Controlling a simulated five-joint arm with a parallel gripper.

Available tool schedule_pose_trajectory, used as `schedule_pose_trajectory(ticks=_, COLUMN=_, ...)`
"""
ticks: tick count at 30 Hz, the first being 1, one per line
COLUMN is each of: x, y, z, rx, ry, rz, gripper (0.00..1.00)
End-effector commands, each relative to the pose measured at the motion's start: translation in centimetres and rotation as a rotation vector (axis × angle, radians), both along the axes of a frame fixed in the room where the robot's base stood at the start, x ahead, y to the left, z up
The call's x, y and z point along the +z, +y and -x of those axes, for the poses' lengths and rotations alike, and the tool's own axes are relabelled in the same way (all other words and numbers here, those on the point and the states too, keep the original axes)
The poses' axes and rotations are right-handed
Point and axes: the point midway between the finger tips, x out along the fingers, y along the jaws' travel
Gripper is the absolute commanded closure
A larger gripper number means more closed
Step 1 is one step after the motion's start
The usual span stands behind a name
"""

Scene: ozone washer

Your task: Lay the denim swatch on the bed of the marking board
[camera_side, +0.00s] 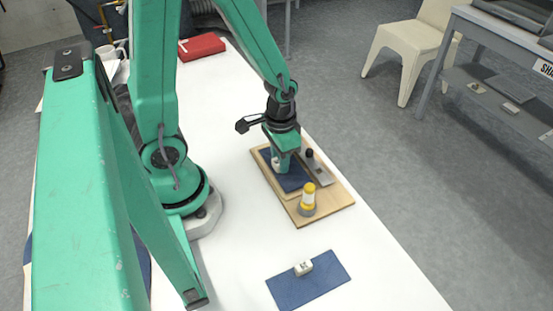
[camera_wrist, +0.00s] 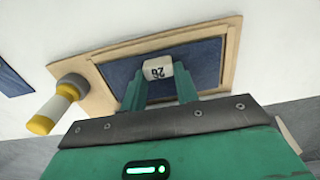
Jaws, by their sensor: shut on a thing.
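The marking board (camera_side: 335,204) is a pale wooden board on the white table. A blue denim swatch (camera_side: 293,182) lies flat over its bed, and the swatch also shows in the wrist view (camera_wrist: 207,58). A small white block (camera_wrist: 158,68) marked "26" sits at the swatch. My gripper (camera_wrist: 160,82) is shut on this block, low over the board. In the side view my gripper (camera_side: 281,164) hides part of the swatch. I cannot tell whether the swatch's underside fully touches the bed.
A yellow-and-white cylinder (camera_side: 308,197) stands at the board's near end. A grey metal bar with a dark knob (camera_side: 310,154) lies along its right side. Another denim piece (camera_side: 308,286) with a white block (camera_side: 303,268) lies nearer on the table. A red case (camera_side: 202,46) is at the back.

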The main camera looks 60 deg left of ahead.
Motion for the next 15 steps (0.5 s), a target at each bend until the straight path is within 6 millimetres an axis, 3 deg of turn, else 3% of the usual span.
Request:
schedule_pose_trajectory(ticks=14, x=-0.40, y=0.00, z=0.02, rx=0.000, ry=0.000, rz=0.000, gripper=0.96)
schedule_pose_trajectory(ticks=15, x=-0.40, y=0.00, z=0.02, rx=0.000, ry=0.000, rz=0.000, gripper=0.64)
